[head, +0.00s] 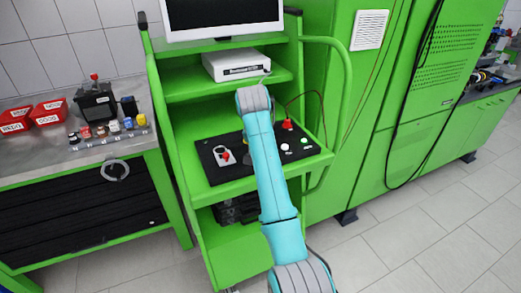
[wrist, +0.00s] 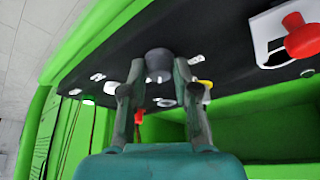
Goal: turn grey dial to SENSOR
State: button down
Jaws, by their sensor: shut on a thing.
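The grey dial (wrist: 158,62) sits on the black control panel (wrist: 225,42) in the wrist view. My gripper (wrist: 157,68) is shut on the dial, with one finger on each side of it. Small white labels lie around the dial, but they are too small to read, so I cannot tell which one it points to. In the head view the black panel (head: 212,172) lies on the green cart's shelf. My arm hides the dial and the gripper there.
A red switch on a white plate (wrist: 300,35) stands beside the dial; it also shows in the head view (head: 225,156). A red button (head: 287,125) and small green and white buttons sit on the panel's right. The monitor (head: 222,15) and white box (head: 235,65) stand above.

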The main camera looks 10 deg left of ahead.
jog(key=shift+f, duration=0.1)
jog(key=c, duration=0.9)
grip_release()
jog(key=shift+o, duration=0.2)
jog(key=v, duration=0.7)
jog(key=shift+r, duration=0.3)
jog(key=shift+s, duration=0.15)
